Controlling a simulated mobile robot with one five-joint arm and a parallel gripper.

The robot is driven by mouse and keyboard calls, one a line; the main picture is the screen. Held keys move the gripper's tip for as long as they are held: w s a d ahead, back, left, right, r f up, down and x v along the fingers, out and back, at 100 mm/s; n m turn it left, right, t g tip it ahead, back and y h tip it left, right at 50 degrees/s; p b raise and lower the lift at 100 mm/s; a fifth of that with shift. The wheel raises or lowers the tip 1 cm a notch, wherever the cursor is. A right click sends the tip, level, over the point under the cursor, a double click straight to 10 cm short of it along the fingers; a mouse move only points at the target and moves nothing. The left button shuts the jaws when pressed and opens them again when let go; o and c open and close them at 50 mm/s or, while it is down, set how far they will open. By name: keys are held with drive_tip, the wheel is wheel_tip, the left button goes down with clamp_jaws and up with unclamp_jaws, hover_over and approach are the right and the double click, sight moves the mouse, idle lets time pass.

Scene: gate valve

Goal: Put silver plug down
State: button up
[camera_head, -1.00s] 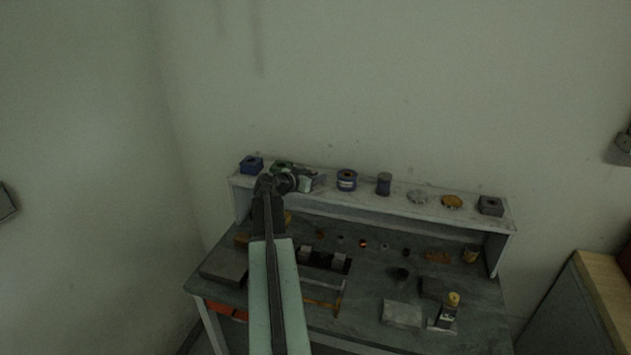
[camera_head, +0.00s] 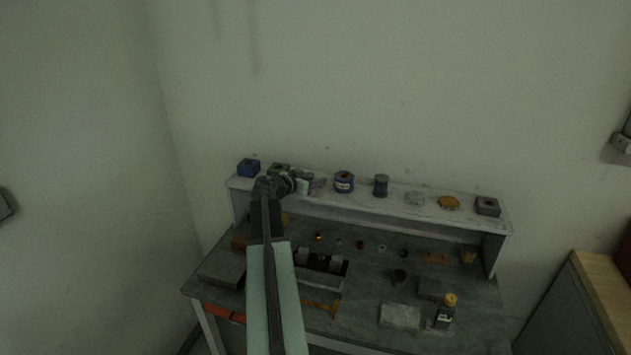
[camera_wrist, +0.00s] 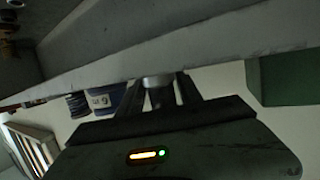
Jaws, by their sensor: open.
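In the wrist view, the silver plug (camera_wrist: 157,82) shows as a pale, round, metallic piece between my fingers, against the edge of the shelf board. My gripper (camera_wrist: 160,92) is open around it; whether a finger still touches it is too dark to tell. The plug cannot be made out there, as my wrist covers that spot.
A blue block (camera_head: 248,168) is at the shelf's left end. A blue spool (camera_head: 344,182), a dark cylinder (camera_head: 381,186), a pale disc (camera_head: 414,198), a gold disc (camera_head: 448,203) and a grey block (camera_head: 487,206) stand to the right. The workbench (camera_head: 370,300) below holds several small parts and a bottle (camera_head: 446,312).

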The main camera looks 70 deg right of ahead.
drive_tip(key=p+v, duration=0.3)
drive_tip(key=v, duration=0.9)
drive_tip(key=shift+w+r, duration=0.15)
drive_tip(key=shift+w, duration=0.05)
drive_tip(key=shift+d, duration=0.1)
